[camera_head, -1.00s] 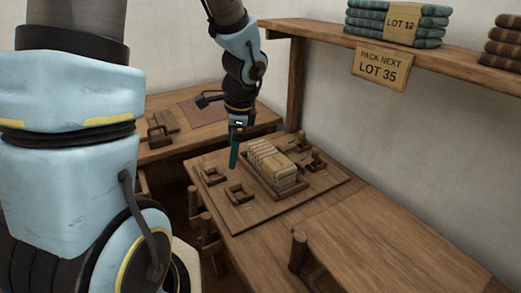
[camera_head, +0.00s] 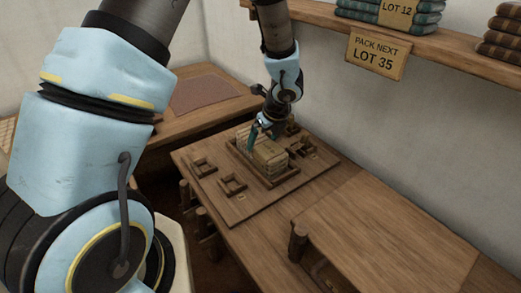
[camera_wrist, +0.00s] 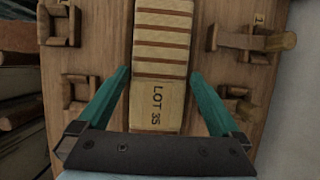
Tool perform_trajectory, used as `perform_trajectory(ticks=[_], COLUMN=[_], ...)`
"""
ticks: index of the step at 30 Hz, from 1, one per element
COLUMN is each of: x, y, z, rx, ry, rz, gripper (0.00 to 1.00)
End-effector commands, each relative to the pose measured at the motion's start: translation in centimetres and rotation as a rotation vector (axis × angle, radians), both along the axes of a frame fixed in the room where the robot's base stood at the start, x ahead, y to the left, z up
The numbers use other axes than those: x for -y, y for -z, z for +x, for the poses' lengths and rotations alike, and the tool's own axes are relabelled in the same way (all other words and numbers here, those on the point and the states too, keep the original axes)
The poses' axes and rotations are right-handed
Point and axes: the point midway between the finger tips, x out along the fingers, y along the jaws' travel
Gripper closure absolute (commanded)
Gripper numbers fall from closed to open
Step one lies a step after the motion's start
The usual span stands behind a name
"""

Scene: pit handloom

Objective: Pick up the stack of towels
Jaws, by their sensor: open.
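The stack of towels (camera_head: 270,158), cream with brown stripes, lies in a low wooden tray (camera_head: 283,181) on a wooden board. In the wrist view the stack (camera_wrist: 163,50) carries a pale band reading LOT 35. My gripper (camera_wrist: 160,74) is open and empty, with one teal finger on each side of the stack in that view. In the head view my gripper (camera_head: 264,138) is over the far part of the stack and partly hides it. I cannot tell how far down the fingers reach beside the towels.
Wooden fixtures (camera_head: 233,184) stand on the board on both sides of the tray. A wall shelf (camera_head: 440,48) holds teal towels marked LOT 12 (camera_head: 390,12) and a brown stack (camera_head: 503,35). A sign (camera_head: 376,56) reads PACK NEXT LOT 35. The near table top is largely clear.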

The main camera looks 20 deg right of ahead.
Motion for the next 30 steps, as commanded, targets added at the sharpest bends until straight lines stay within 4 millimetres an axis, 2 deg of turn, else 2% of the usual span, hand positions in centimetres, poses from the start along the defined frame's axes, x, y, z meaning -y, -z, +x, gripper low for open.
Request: perform_trajectory(ticks=[3,7,16,30], x=[-0.3,-0.4,-0.4,-0.4], y=[1.8,3.2,3.6,3.5], z=[0.4,1.0,1.2,1.2], rx=[-0.002,-0.002,0.000,0.000], ry=[0.000,0.000,-0.001,-0.001], rz=[0.004,0.002,0.001,0.001], gripper=[0.00,0.00,0.00,0.53])
